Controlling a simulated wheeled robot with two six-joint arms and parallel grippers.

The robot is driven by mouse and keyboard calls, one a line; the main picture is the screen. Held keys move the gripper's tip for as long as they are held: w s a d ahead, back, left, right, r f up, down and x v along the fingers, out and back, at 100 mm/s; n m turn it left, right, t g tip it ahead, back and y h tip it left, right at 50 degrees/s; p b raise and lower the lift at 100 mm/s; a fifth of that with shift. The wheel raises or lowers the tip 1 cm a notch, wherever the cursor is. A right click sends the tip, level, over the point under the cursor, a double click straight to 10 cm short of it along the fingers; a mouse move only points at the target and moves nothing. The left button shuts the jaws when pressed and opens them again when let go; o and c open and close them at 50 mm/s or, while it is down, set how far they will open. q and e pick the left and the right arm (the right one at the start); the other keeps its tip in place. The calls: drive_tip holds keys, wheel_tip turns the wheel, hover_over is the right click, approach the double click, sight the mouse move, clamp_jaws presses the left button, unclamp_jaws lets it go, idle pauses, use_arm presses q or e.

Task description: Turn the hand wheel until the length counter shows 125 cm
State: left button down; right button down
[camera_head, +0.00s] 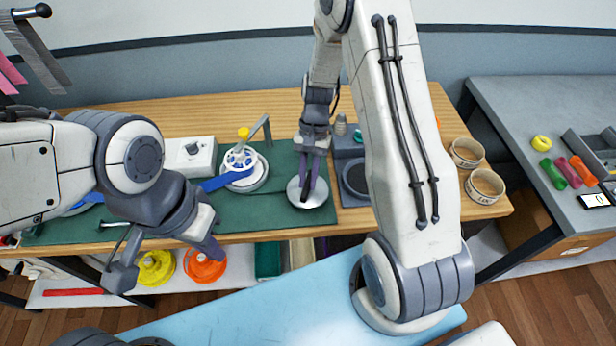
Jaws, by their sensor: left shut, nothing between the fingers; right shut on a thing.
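A grey lever (260,127) rises behind the reel. A dark stand (353,188) is close right of the hand wheel. Yellow (155,268) and orange (205,266) spools sit on the lower shelf.

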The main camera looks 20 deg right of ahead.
drive_tip(key=m, duration=0.2)
drive_tip(key=shift+d+m+t+y, duration=0.1)
drive_tip(key=shift+m+t+y, duration=0.2)
drive_tip(key=shift+m+y, duration=0.1)
drive_tip(key=m+t, duration=0.1)
drive_tip(key=m, duration=0.1)
drive_tip(key=shift+s+m+y, duration=0.1)
drive_tip(key=shift+m+y, duration=0.2)
drive_tip(key=m+t, duration=0.1)
drive_tip(key=m, duration=0.1)
drive_tip(key=shift+m, duration=0.3)
drive_tip(key=shift+s+d+m+t+b, duration=0.1)
drive_tip(key=shift+m+t+b, duration=0.7)
drive_tip(key=shift+m, duration=1)
drive_tip(key=c, duration=0.8)
unclamp_jaws()
drive_tip(key=shift+y, duration=0.3)
drive_tip(key=v, duration=1)
drive_tip(key=shift+r+p, duration=0.3)
drive_tip(key=shift+p, duration=0.1)
